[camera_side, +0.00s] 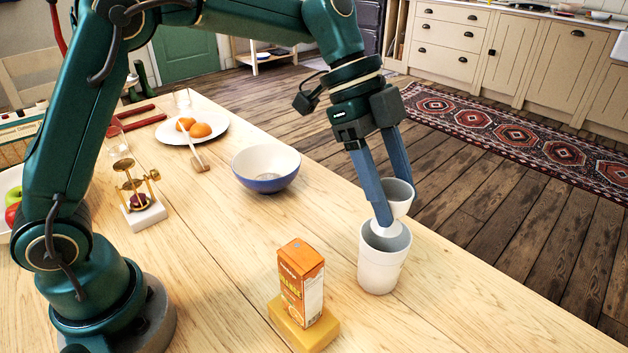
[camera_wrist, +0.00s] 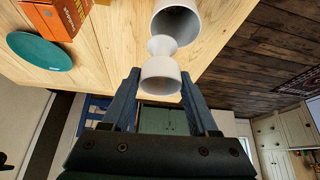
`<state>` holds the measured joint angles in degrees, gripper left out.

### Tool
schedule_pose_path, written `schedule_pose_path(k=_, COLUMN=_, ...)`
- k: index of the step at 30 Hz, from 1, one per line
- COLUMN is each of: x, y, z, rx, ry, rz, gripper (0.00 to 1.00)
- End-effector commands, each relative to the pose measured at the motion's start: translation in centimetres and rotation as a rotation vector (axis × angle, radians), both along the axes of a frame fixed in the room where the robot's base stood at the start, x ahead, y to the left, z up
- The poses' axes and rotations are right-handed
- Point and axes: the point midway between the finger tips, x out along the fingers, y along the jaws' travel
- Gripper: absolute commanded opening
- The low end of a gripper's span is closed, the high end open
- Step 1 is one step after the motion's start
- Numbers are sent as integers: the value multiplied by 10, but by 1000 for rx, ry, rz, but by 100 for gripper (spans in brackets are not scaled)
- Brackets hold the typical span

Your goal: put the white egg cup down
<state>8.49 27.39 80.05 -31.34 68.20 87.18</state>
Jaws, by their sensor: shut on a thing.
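The white egg cup (camera_side: 400,196) is upright between the blue fingers of my gripper (camera_side: 393,203), which is shut on it. In the side view its foot overlaps the mouth of a larger white tumbler (camera_side: 382,268) standing on the table. I cannot tell whether the foot touches the tumbler's rim. In the wrist view the egg cup (camera_wrist: 161,76) sits between the fingertips (camera_wrist: 161,82), with its foot overlapping the near edge of the tumbler (camera_wrist: 186,24).
A juice carton (camera_side: 302,283) stands on a yellow block (camera_side: 318,336) left of the tumbler. A blue-and-white bowl (camera_side: 266,178) is further back. A plate with oranges (camera_side: 222,132) and a brass instrument (camera_side: 137,185) are at left. Bare wooden table (camera_side: 335,205) lies between bowl and tumbler.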

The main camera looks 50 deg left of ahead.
Motion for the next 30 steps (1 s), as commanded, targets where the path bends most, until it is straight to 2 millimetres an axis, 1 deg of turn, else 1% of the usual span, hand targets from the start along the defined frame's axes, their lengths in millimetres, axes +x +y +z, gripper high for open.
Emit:
schedule_pose_path(k=1, x=-9, y=-22, z=-5, rx=1, ry=2, rz=-63, gripper=0)
schedule_pose_path(k=3, x=-22, y=-45, z=-12, rx=1, ry=3, rz=-118, gripper=0)
schedule_pose_path(k=6, x=-40, y=-69, z=-22, rx=1, ry=4, rz=-189, gripper=0)
schedule_pose_path(k=9, x=-54, y=-83, z=-30, rx=2, ry=4, rz=-242, gripper=0)
schedule_pose_path(k=11, x=-59, y=-88, z=-33, rx=1, ry=1, rz=-261, gripper=0)
schedule_pose_path(k=14, x=-64, y=-92, z=-42, rx=1, ry=3, rz=-276, gripper=0)
schedule_pose_path(k=18, x=-65, y=-92, z=-68, rx=2, ry=8, rz=-276, gripper=0)
schedule_pose_path(k=21, x=-65, y=-92, z=-84, rx=4, ry=5, rz=-276, gripper=0)
schedule_pose_path(k=26, x=-64, y=-92, z=-98, rx=2, ry=3, rz=-277, gripper=0)
schedule_pose_path(k=30, x=-65, y=-92, z=-118, rx=2, ry=6, rz=-275, gripper=0)
